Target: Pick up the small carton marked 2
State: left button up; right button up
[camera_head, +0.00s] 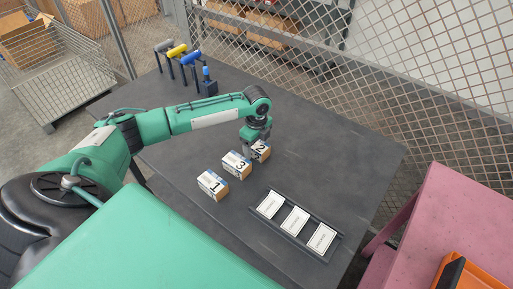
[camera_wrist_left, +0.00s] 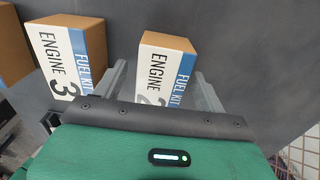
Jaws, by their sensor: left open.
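The small carton marked 2 (camera_head: 261,150) stands on the dark table at the far end of a row of three cartons. My left gripper (camera_head: 252,146) is over it, partly hiding it in the head view. In the left wrist view the carton marked 2 (camera_wrist_left: 166,72) is between the two open fingers of my left gripper (camera_wrist_left: 160,85), one on each side. I cannot tell whether the fingers touch it. The lower part of its label is hidden by the gripper body. My right gripper is not in view.
The carton marked 3 (camera_head: 237,164) stands close beside it, and the carton marked 1 (camera_head: 212,184) is nearer. A black tray (camera_head: 329,259) with three white cards lies to the right. Tools on a rack (camera_head: 184,62) stand at the back. A wire fence borders the table.

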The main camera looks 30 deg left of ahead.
pick_arm(q)
jog(key=c, duration=1)
jog(key=shift+c, duration=0.8)
jog(key=shift+r, duration=0.15)
